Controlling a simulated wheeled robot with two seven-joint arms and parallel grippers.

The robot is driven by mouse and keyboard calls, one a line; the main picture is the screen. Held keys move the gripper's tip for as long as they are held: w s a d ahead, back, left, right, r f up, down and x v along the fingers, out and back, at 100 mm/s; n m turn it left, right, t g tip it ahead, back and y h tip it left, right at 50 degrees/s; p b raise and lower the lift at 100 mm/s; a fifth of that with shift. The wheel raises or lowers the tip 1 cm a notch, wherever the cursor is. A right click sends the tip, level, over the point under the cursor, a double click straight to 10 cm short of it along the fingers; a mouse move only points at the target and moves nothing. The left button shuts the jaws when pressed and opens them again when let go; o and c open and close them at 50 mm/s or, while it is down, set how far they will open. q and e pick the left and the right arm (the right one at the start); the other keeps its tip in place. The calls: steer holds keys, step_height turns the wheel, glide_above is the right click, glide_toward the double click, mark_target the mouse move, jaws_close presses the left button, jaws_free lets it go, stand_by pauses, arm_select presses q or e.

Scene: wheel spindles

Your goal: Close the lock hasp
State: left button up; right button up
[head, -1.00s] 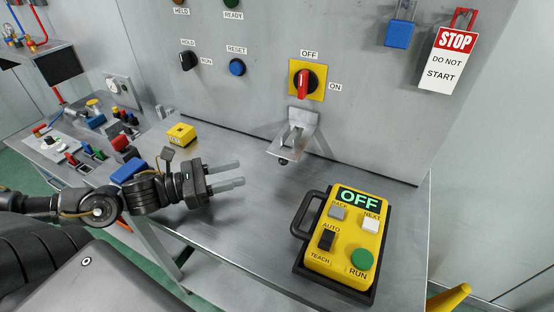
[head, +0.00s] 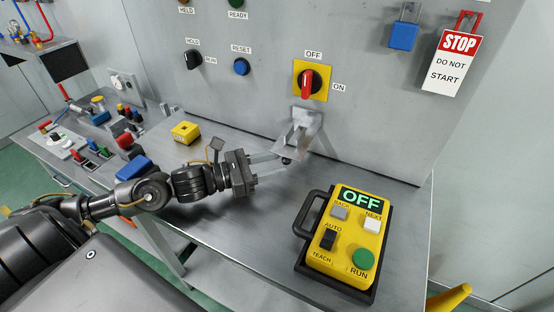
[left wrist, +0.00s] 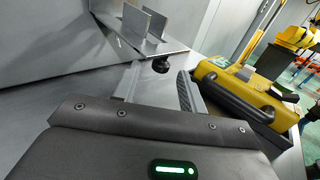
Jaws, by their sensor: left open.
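The lock hasp (head: 306,119) is a grey metal bracket on the panel under the yellow-backed red switch (head: 312,80), which stands at OFF. Its plate sticks out from the panel. In the left wrist view the hasp plate (left wrist: 178,47) carries upright metal tabs, with a black knob (left wrist: 160,65) beneath its near edge. My left gripper (head: 281,158) is open and empty, its fingertips at the lower outer edge of the hasp. Its fingers (left wrist: 160,84) lie either side of the knob in the wrist view; I cannot tell whether they touch. My right gripper is out of view.
A yellow pendant (head: 345,240) reading OFF lies on the bench to the right. A small yellow box (head: 185,132) stands behind my left arm. A blue padlock (head: 403,36) and a STOP tag (head: 450,65) hang upper right. The bench front centre is clear.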

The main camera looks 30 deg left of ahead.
arm_select(q)
steer(key=shift+w+d, duration=0.45)
steer(key=shift+w, duration=0.05)
jaws_close()
